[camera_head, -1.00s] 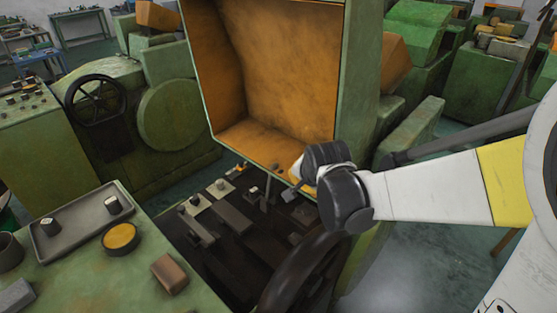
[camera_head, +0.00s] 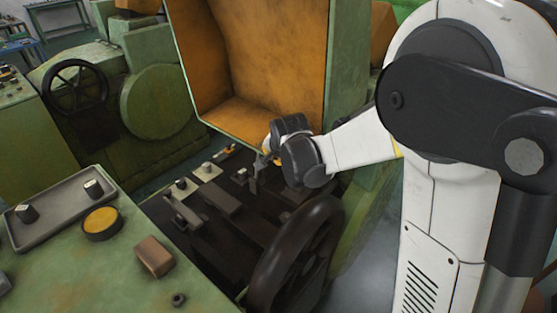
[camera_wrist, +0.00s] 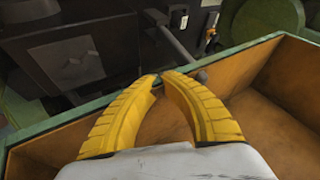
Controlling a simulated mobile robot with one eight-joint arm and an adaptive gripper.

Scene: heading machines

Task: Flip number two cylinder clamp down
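The dark machine bed (camera_head: 215,235) below the open hood carries several small clamp and lever parts. A lever-like upright part (camera_head: 254,180) stands near my gripper (camera_head: 267,145). Two pale blocks with dark knobs (camera_head: 182,187) sit further left. I cannot tell which part is the number two cylinder clamp. In the wrist view my yellow fingers (camera_wrist: 158,78) curve together with their tips meeting and nothing visible between them. A grey rounded knob (camera_wrist: 202,76) shows just right of the tips. A dark bar (camera_wrist: 172,42) and an orange-tipped part (camera_wrist: 210,37) lie beyond.
The orange-lined hood (camera_head: 260,65) hangs over the bed, and its green rim (camera_wrist: 85,108) passes close by my fingers. A dark handwheel (camera_head: 290,255) stands in front.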

